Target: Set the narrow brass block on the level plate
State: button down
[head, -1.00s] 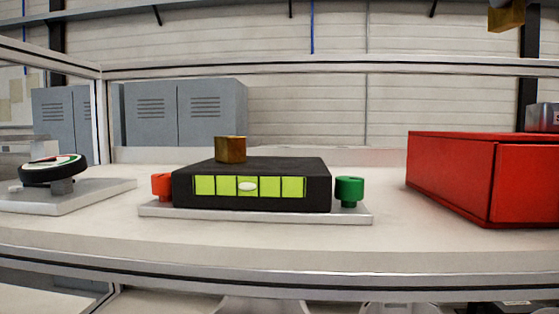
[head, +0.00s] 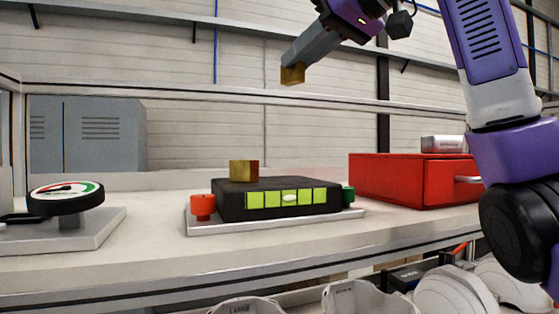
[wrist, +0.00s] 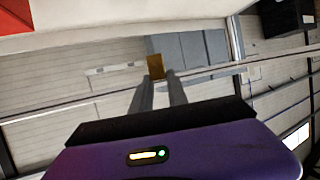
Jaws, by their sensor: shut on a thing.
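A brass block (head: 292,74) is held at the fingertips of my gripper (head: 293,65), high above the shelf and above and right of the level plate. It also shows in the wrist view (wrist: 155,66), upright between the two grey fingers, taller than wide. The black level plate (head: 322,184) has a yellow-green window (head: 287,198) with a white bubble near its middle. A second brass block (head: 244,171) stands on the plate's top towards the left. The top's right part looks bare. An orange knob (head: 203,206) and a partly hidden green knob (head: 348,195) flank the plate.
A red box (head: 408,182) stands to the right with a metal thing (head: 444,145) on top. A round gauge (head: 66,198) on a grey stand is at the left. A frame rail (head: 200,93) crosses behind. White shells lie below the shelf.

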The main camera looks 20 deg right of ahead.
notch_tip(320, 180, down, 16)
jog(key=shift+f+p, duration=0.15)
jog(key=shift+p, duration=0.4)
jog(key=shift+f, duration=0.15)
jog(key=c, duration=1.3)
grip_release()
jog(key=shift+s+r, duration=0.15)
jog(key=shift+r, duration=0.05)
jog(key=b+v, duration=0.2)
jog(key=v, duration=0.9)
jog(key=shift+s+d+b, duration=0.2)
jog(key=shift+s+b, duration=0.1)
jog(key=shift+r, duration=0.1)
